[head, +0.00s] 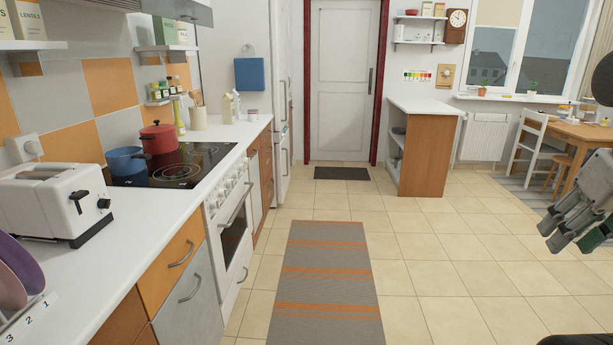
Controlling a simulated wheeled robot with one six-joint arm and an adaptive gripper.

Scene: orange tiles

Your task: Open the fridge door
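The fridge (282,115) is a tall white unit at the far end of the left counter, left of the white room door. I see it at a steep angle, with its front facing right. Its door looks closed, and a slim handle seems to run along its front edge. My gripper (570,238) hangs at the right edge of the head view, pointing down and left. Its grey fingers are spread apart with nothing between them, so it is open. It is far from the fridge.
The left counter holds a toaster (58,200), a blue pot (126,165) and a red pot (158,138). A striped rug (326,280) lies on the clear tiled floor. A wood-sided counter (428,155) stands right of the door; a table and chairs are far right.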

